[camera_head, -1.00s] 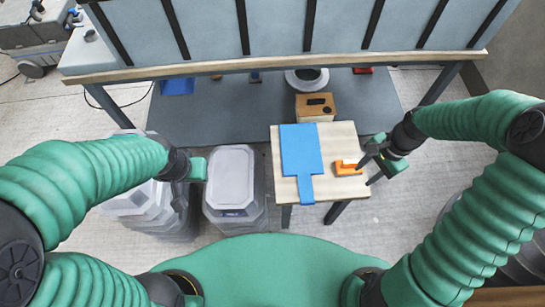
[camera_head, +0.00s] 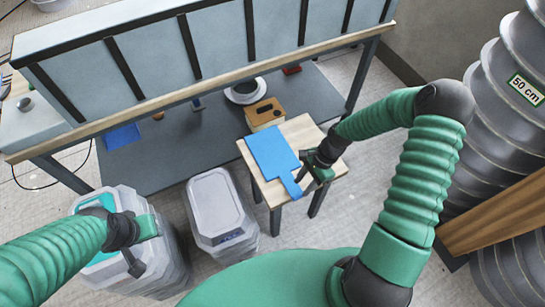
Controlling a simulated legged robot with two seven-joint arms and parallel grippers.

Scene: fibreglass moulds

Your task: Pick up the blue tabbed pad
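The blue tabbed pad (camera_head: 270,154) lies flat on a small wooden-topped table (camera_head: 328,178). Its narrow tab points toward me, to the lower right. My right gripper (camera_head: 302,167) is at the pad's right side, close to the tab. Its dark fingers look apart, and I see nothing held between them; whether they touch the pad is unclear. My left gripper (camera_head: 140,250) hangs over the grey bins at the lower left, far from the pad. Its finger spacing is unclear.
A wooden box (camera_head: 264,114) stands just behind the small table. A long workbench with a slatted panel (camera_head: 215,45) is behind. A lidded grey bin (camera_head: 216,205) stands left of the table. Large ribbed cylinders (camera_head: 500,100) rise at the right.

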